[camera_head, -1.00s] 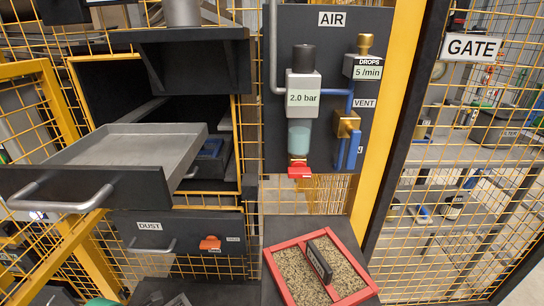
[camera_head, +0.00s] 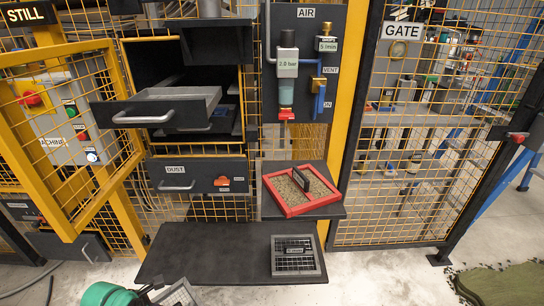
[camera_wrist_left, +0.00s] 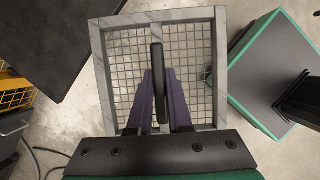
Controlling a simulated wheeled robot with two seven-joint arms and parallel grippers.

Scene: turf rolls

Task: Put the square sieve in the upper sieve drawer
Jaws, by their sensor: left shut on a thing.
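My left gripper (camera_wrist_left: 160,103) is shut on the upright black handle (camera_wrist_left: 158,80) of a grey-framed sieve (camera_wrist_left: 221,70) with square wire mesh. In the head view this sieve (camera_head: 181,293) is partly cut off at the bottom edge, in front of the dark bench. The upper sieve drawer (camera_head: 165,108), a shallow grey tray with a dark front and bar handle, is pulled out of the cabinet and looks empty. A lower drawer (camera_head: 222,121) shows partly beneath it. My right gripper is not in view.
A second grey sieve (camera_head: 298,268) lies on the dark bench (camera_head: 205,250). A red-framed tray (camera_head: 327,200) of grain sits on a raised shelf. The dust drawer (camera_head: 200,176) is closed. A yellow frame (camera_head: 120,95) stands left of the drawers. The bench's left half is clear.

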